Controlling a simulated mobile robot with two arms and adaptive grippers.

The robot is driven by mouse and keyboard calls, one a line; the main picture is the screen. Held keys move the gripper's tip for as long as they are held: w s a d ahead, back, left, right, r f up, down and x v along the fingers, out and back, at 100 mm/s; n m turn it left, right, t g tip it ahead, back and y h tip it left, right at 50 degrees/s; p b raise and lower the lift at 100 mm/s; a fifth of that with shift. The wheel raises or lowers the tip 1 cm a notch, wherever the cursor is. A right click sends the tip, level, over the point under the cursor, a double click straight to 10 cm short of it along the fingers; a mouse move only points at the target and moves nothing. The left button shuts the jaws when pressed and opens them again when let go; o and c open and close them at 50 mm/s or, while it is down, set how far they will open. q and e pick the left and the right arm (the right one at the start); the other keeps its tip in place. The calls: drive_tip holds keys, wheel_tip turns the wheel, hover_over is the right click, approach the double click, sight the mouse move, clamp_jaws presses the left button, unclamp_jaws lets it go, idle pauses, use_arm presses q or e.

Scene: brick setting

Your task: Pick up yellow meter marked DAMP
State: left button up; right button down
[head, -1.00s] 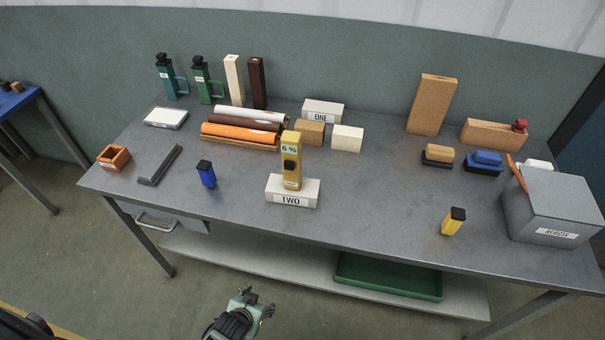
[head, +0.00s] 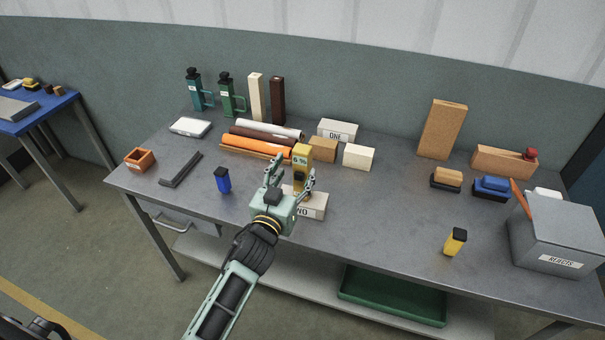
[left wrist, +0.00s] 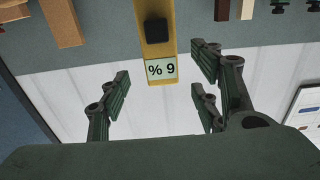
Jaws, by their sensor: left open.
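The yellow meter (head: 303,153) stands upright on the white block marked TWO (head: 318,206), near the middle of the grey table. Its display reads 6 % and its lower part is partly hidden by my gripper in the head view. In the left wrist view the meter (left wrist: 155,38) shows upside down, with its dark knob and display between the spread fingers. My left gripper (head: 294,171) is open and empty, on the near side of the meter. I cannot tell whether any finger touches it. My right gripper is not in view.
A blue marker-like item (head: 223,181) stands left of the gripper. Behind are orange and brown rolls (head: 255,147), a tan block (head: 322,150) and a cream block (head: 358,158). A small yellow item (head: 455,241) and a grey bin (head: 553,238) stand right. The front centre-right is clear.

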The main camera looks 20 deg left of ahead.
sight(300, 159)
use_arm(q)
drive_tip(key=shift+w+r, duration=0.1)
drive_tip(key=shift+w, duration=0.45)
drive_tip(key=w, duration=0.1)
drive_tip(key=w+p, duration=0.1)
drive_tip(key=w, duration=0.1)
drive_tip(key=w+p, duration=0.1)
drive_tip(key=w, duration=0.1)
drive_tip(key=shift+r, duration=0.35)
drive_tip(key=shift+w, duration=0.35)
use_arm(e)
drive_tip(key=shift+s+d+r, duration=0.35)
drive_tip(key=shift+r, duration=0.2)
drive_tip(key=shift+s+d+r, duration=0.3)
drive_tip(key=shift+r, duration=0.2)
use_arm(q)
drive_tip(key=shift+c, duration=0.6)
clamp_jaws()
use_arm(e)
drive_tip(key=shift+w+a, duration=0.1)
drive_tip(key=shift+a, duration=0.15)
